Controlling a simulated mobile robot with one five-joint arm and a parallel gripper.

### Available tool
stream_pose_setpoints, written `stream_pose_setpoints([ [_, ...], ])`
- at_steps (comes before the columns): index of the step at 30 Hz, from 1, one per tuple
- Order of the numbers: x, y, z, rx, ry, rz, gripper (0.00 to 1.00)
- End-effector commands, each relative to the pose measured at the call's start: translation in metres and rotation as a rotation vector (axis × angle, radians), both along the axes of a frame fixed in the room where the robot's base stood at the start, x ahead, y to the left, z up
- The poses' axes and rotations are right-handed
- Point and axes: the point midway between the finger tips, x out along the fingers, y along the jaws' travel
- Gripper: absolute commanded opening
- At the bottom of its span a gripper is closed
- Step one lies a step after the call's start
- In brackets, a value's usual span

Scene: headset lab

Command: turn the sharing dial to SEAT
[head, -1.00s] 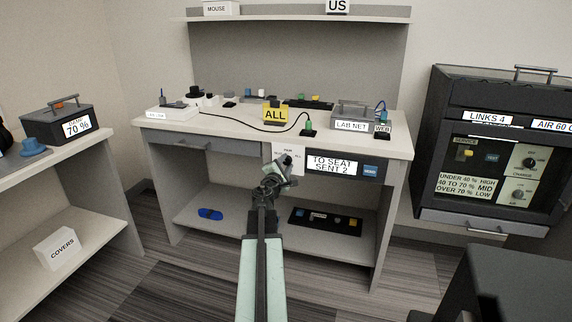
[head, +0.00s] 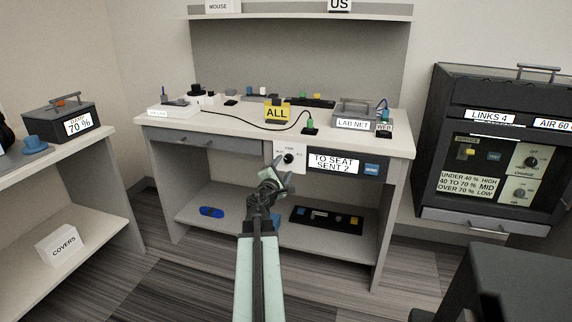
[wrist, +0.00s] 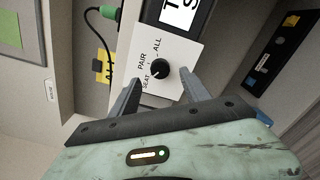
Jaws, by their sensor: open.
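The sharing dial (head: 289,158) is a round black knob on a white plate on the desk's front. The wrist view shows the dial (wrist: 159,68) with the words PAIR, ALL and SEAT around it. A small light mark shows on the knob's SEAT side. The display (head: 333,163) beside it reads TO SEAT, SENT 2. My gripper (head: 268,180) is just below and left of the dial in the head view. In the wrist view my gripper (wrist: 157,88) is open and empty, its fingers pointing toward the dial and apart from it.
A blue button (head: 371,169) sits right of the display. A yellow ALL sign (head: 277,112), a cable and a LAB NET box (head: 352,118) are on the desktop. A black tray (head: 326,220) and a blue object (head: 211,211) lie on the shelf below.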

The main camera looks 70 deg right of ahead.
Motion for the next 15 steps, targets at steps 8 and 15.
stream_pose_setpoints([
  [8, -0.002, 0.029, 0.0, 0.0, 0.0, 0.0, 0.55],
  [15, -0.001, 0.028, 0.0, 0.003, -0.048, 0.0, 0.55],
])
